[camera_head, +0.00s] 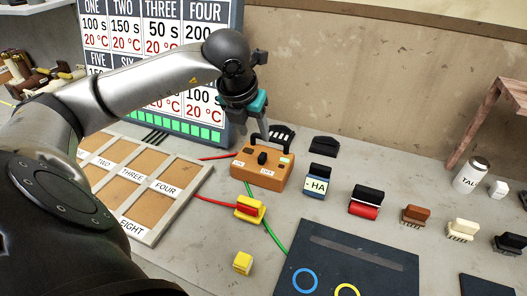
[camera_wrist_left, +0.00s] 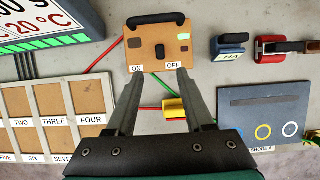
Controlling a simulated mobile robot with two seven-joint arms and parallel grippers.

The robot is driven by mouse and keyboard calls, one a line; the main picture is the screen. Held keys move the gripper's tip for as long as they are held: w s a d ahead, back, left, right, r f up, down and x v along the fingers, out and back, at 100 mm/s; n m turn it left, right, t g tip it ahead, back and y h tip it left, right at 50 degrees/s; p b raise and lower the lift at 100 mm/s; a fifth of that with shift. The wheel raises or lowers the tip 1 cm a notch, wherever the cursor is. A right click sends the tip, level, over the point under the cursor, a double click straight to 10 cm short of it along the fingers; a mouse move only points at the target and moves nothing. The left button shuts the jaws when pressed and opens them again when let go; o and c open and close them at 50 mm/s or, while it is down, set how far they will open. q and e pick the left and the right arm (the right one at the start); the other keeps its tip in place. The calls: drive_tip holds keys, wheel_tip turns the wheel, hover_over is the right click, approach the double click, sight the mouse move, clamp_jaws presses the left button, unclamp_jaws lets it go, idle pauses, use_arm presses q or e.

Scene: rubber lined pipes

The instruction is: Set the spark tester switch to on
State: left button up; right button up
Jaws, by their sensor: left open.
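The spark tester (camera_head: 272,180) is an orange-brown box with a black carry handle, on the bench. In the left wrist view the spark tester (camera_wrist_left: 144,58) lies just ahead of my fingertips. Its black switch (camera_wrist_left: 160,51) stands on the middle of the top face, with the ON label (camera_wrist_left: 137,69) at left and the OFF label (camera_wrist_left: 174,66) at right. The switch also shows in the head view (camera_head: 262,157); I cannot tell its setting. My left gripper (camera_head: 255,133) is open and empty above and behind the box; its fingers (camera_wrist_left: 159,77) are spread apart. My right gripper is not in view.
A compartment tray (camera_head: 190,183) with number labels lies left of the tester. Red and green leads and a yellow clamp (camera_head: 249,209) lie in front. A dark mat (camera_head: 350,258) with rings is at front right. Several brush-like blocks stand right. A lettered board (camera_head: 150,30) stands behind.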

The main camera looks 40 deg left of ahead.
sight(262, 155)
use_arm(q)
drive_tip(key=b+x, duration=0.1)
drive_tip(key=x, duration=1)
drive_tip(key=shift+f, duration=0.2)
drive_tip(key=shift+c, duration=0.4)
clamp_jaws()
idle(0.5)
